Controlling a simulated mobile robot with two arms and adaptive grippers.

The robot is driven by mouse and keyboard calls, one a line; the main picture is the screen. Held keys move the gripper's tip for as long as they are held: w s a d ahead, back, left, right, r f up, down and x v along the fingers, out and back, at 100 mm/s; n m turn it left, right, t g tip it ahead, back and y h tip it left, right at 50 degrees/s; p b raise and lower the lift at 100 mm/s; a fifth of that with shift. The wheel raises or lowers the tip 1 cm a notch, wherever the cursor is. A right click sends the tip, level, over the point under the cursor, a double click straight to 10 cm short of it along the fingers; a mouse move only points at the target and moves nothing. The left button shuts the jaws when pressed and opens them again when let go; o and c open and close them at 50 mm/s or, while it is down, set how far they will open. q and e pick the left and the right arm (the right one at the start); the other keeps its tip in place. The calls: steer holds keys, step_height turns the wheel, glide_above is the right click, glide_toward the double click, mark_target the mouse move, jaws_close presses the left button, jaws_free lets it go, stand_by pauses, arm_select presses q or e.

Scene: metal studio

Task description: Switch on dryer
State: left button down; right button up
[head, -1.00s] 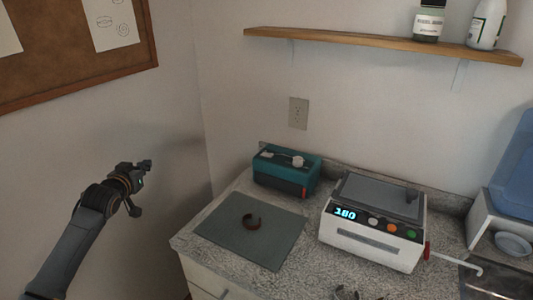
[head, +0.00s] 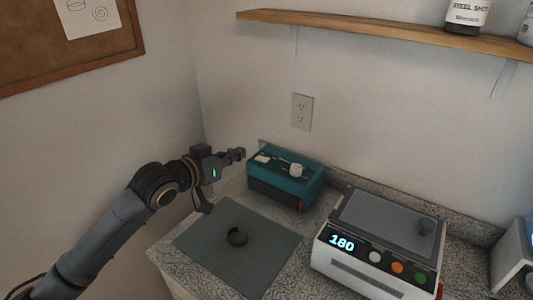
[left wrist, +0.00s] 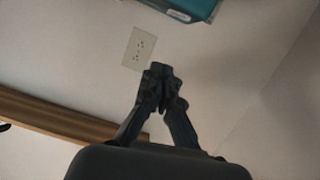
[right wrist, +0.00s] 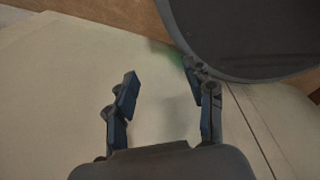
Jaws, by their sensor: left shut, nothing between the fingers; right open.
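A white machine (head: 348,272) with a grey lid, a lit "180" display and white, orange and green buttons stands on the counter at right in the head view. A teal box (head: 286,180) with a white knob on top and a red part at its lower right corner stands to its left, against the wall. I cannot tell which is the dryer. My left gripper (head: 238,154) is shut and empty, left of the teal box and apart from it. In the left wrist view its fingers (left wrist: 160,76) are together, with part of the teal box (left wrist: 190,8) above. My right gripper (right wrist: 162,74) is open and empty.
A wall outlet (head: 302,111) and a wooden shelf (head: 370,32) are above. A dark rounded object (right wrist: 245,35) is near my right fingers.

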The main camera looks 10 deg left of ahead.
arm_select(q)
steer(key=p, duration=0.2)
glide_above(261, 166)
steer(key=shift+w+a+f, duration=0.1)
steer(key=shift+w+f, duration=0.05)
steer(key=shift+f, duration=0.4)
steer(key=shift+w+a+f, duration=0.1)
steer(key=shift+f, duration=0.45)
step_height(261, 166, down, 3)
steer(key=shift+s+d+r+p, duration=0.1)
steer(key=shift+s+d+p, duration=0.05)
steer(key=shift+p, duration=0.3)
steer(key=shift+s+f, duration=0.15)
steer(key=shift+f, duration=0.5)
arm_select(e)
steer(key=s+r, duration=0.1)
steer(key=s+a+r, duration=0.1)
steer(key=r, duration=0.1)
steer(key=shift+s, duration=0.25)
arm_select(q)
steer(key=shift+f, duration=0.1)
